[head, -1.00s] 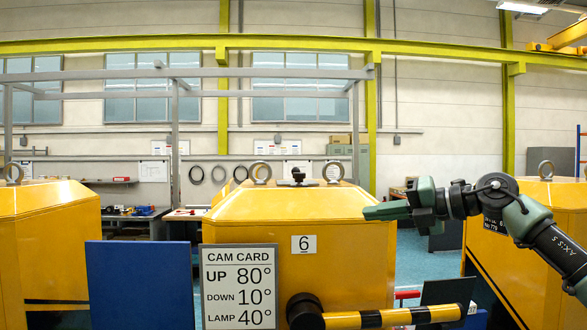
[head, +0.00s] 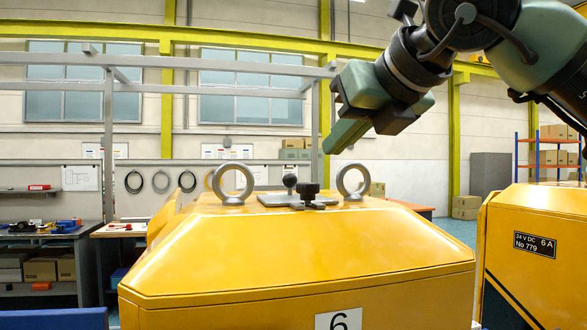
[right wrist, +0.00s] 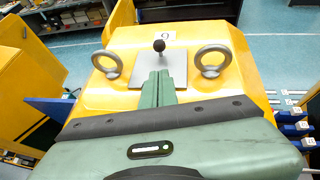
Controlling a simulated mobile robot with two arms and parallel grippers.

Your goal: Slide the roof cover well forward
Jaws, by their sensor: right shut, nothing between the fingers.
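The roof cover is a grey plate (head: 266,200) on top of the yellow housing (head: 300,245), between two steel lifting eyes. A ball-topped post (head: 290,182) and a dark knob on a small clamp (head: 310,192) stand at it. The right wrist view also shows the plate (right wrist: 178,62) and one dark knob (right wrist: 159,45). My right gripper (head: 334,148) is shut and empty, above the plate and pointing down and left in the head view. In the right wrist view its fingers (right wrist: 157,80) hide the plate's near middle. My left gripper is out of view.
The lifting eyes (head: 233,184) (head: 353,181) stand on both sides of the plate. Another yellow housing (head: 535,255) stands at the right. A blue panel (head: 55,318) is at the lower left. Workbenches line the back wall.

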